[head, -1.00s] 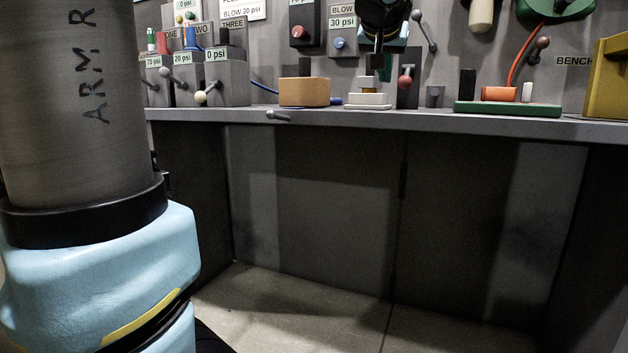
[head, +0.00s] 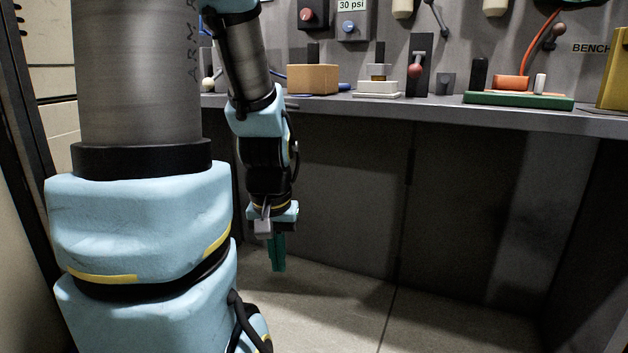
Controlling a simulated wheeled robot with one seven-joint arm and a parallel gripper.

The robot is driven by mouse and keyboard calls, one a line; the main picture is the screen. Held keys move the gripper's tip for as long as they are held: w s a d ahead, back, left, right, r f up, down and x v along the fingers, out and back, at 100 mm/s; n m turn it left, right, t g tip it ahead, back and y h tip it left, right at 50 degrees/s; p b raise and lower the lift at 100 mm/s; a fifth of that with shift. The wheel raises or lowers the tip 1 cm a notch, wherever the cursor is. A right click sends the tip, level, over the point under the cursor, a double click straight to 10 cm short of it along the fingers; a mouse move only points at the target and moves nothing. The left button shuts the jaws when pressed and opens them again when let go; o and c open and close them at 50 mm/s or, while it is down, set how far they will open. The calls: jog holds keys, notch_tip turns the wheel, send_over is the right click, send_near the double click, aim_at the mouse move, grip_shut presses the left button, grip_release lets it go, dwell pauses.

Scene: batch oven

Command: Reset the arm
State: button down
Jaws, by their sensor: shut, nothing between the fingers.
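My gripper (head: 278,262) hangs at the end of my blue and grey arm, pointing down. Its teal fingers are shut with nothing between them. It shows in front of the dark cabinet front, below the bench edge and above the floor. It appears apart from the bench and the things on it. My large upper arm link (head: 140,80) fills the left of the view and hides part of the bench and wall.
The grey bench (head: 430,108) runs across the top. On it are a tan block (head: 313,80), a white stepped block (head: 378,88), a green base (head: 518,100) with an orange part, and a yellow block (head: 614,80). The floor (head: 340,305) is clear at centre right.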

notch_tip(320, 180, up, 30)
jog(key=p, duration=2.8)
jog(key=shift+w+r, duration=0.1)
